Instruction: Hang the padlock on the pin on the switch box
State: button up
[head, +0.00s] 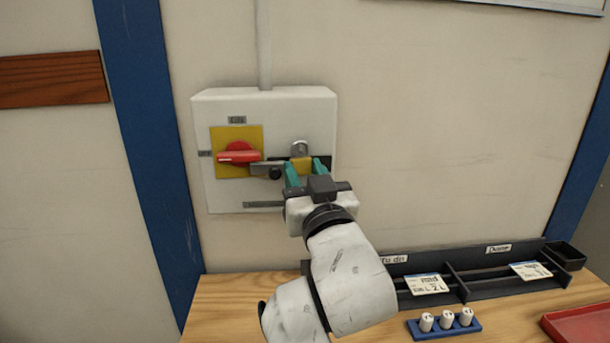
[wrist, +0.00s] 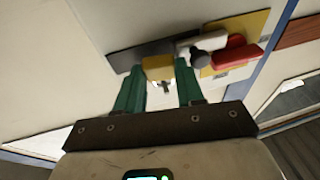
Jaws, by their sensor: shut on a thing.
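The white switch box (head: 265,195) is on the wall, with a red rotary handle (head: 238,157) on a yellow plate (head: 218,140). A dark round-ended pin (head: 275,173) sticks out beside a light grey lever right of the handle; it also shows in the wrist view (wrist: 198,57). My gripper (head: 307,169) is shut on the yellow padlock (head: 301,164) and holds it in front of the box, right of the pin. The padlock's silver shackle (head: 299,148) points up. In the wrist view the padlock (wrist: 158,67) sits between the teal fingertips, apart from the pin's knob.
A dark strip (wrist: 140,55) lies behind the padlock on the box. Below, the wooden bench (head: 225,300) carries a black divided tray (head: 455,283) with cards, a blue holder (head: 448,331) with white pieces, and a red tray (head: 580,325). The wall right of the box is clear.

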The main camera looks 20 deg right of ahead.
dwell(0.4)
jog(key=o, duration=1.1)
jog(key=shift+o, duration=0.2)
jog(key=shift+a, duration=0.15)
jog(key=shift+s+a, duration=0.3)
jog(key=shift+s, duration=0.25)
jog(key=shift+s+a, duration=0.3)
jog(key=shift+s, duration=0.25)
jog(key=r+v, duration=0.1)
jog(key=v, duration=0.5)
jog(key=shift+s+a+r, duration=0.15)
jog(key=shift+s+a, duration=0.1)
jog(key=shift+s, duration=0.05)
